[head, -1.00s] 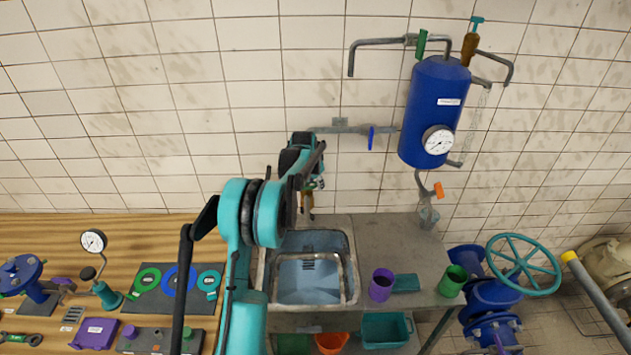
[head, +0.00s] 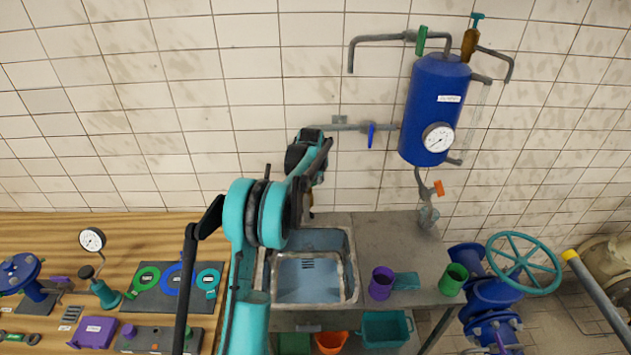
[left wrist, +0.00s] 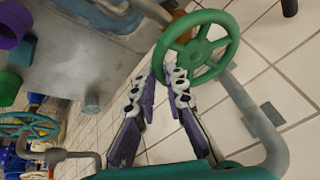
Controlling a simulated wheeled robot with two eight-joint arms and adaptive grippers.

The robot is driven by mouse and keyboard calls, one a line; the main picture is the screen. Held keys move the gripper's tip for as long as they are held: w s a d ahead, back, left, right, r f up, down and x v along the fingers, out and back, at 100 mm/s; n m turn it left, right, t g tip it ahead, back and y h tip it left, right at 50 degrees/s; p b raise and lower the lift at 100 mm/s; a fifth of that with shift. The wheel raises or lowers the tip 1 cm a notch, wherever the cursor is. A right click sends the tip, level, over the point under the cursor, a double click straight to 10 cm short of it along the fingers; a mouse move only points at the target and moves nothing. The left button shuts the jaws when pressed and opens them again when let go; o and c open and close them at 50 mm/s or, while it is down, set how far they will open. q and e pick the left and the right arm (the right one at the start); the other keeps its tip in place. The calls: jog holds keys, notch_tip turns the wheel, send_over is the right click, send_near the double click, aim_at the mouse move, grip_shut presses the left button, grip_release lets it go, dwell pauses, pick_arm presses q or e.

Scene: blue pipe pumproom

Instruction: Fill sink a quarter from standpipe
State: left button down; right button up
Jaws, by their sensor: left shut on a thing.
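The sink (head: 324,241) is set in the grey bench below my left arm, and its floor looks bluish; I cannot tell whether water stands in it. My left gripper (left wrist: 160,74) is shut on the rim of a green handwheel (left wrist: 196,46), with its two fingers at the near side of the wheel in the left wrist view. A grey pipe (left wrist: 246,105) runs close by the wheel. In the head view my left arm reaches over the sink towards the wall and hides the handwheel and the fingertips. My right gripper is not in view.
A wall pipe with a blue lever (head: 371,135) runs to the blue tank (head: 436,100). A purple cup (head: 381,283) and a green cup (head: 453,280) stand right of the sink. Large blue valves with a teal handwheel (head: 524,263) stand farther right.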

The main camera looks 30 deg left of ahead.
pick_arm(q)
jog(key=n, duration=0.1)
jog(key=w+n+y+b, duration=0.1)
jog(key=n, duration=0.1)
jog(key=shift+w+d+f+g, duration=0.1)
jog(key=shift+w+d+g, duration=0.05)
jog(key=shift+w+g, duration=0.15)
jog(key=shift+w+a+n+g+y+b, duration=0.15)
jog(key=shift+w+n+g+y, duration=0.15)
jog(key=shift+n, duration=0.45)
jog(key=shift+w+a+n+g+y+b, duration=0.1)
jog(key=shift+w+n+y+b, duration=0.2)
jog(key=shift+n, duration=0.45)
jog(key=c, duration=1.6)
grip_release()
jog(key=shift+o, duration=0.2)
jog(key=v, duration=1.2)
